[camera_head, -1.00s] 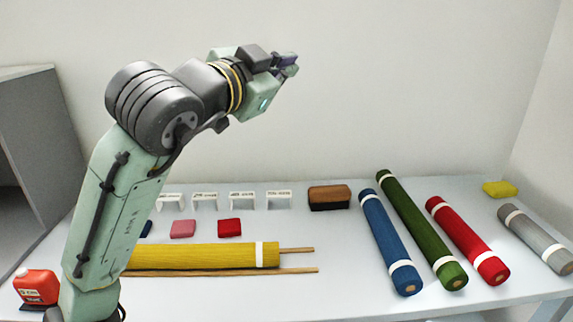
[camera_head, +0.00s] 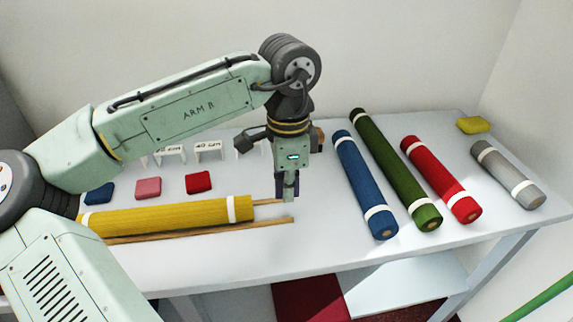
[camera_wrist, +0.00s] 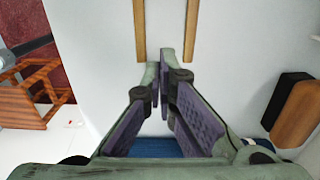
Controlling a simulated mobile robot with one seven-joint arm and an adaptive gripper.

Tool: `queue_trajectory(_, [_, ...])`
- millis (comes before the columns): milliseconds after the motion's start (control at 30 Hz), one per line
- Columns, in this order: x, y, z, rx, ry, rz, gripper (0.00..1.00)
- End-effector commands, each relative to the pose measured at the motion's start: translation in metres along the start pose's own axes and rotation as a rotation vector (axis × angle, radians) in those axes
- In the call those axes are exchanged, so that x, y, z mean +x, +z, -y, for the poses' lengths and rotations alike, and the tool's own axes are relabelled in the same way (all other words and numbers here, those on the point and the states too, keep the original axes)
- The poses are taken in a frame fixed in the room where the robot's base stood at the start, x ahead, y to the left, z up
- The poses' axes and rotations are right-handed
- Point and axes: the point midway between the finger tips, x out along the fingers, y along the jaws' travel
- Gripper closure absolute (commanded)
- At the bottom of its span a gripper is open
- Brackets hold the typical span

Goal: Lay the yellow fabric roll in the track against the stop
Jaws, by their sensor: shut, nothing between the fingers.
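The yellow fabric roll (camera_head: 165,216) lies along the wooden track in the head view, between its back rail (camera_head: 267,202) and front rail (camera_head: 255,225). A white band circles the roll near its right end. My arm covers its left end, and I cannot see a stop there. My gripper (camera_head: 289,196) points down, shut and empty, to the right of the roll near the rail ends. In the wrist view the shut fingertips (camera_wrist: 164,73) are near the two bare rail ends (camera_wrist: 139,30); the yellow roll is out of that view.
Blue (camera_head: 362,185), green (camera_head: 395,168), red (camera_head: 441,180) and grey (camera_head: 508,175) rolls lie to the right. Small blue, pink and red swatches (camera_head: 199,183) and white label stands (camera_head: 208,151) are behind the track. A brown-topped block (camera_wrist: 297,113) is at right in the wrist view.

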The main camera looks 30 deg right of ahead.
Motion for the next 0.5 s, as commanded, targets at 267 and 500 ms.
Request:
queue_trajectory(267, [0.019, 0.027, 0.0, -0.004, -0.001, 0.001, 1.0])
queue_trajectory(500, [0.021, 0.039, 0.0, 0.001, -0.001, -0.001, 1.0])
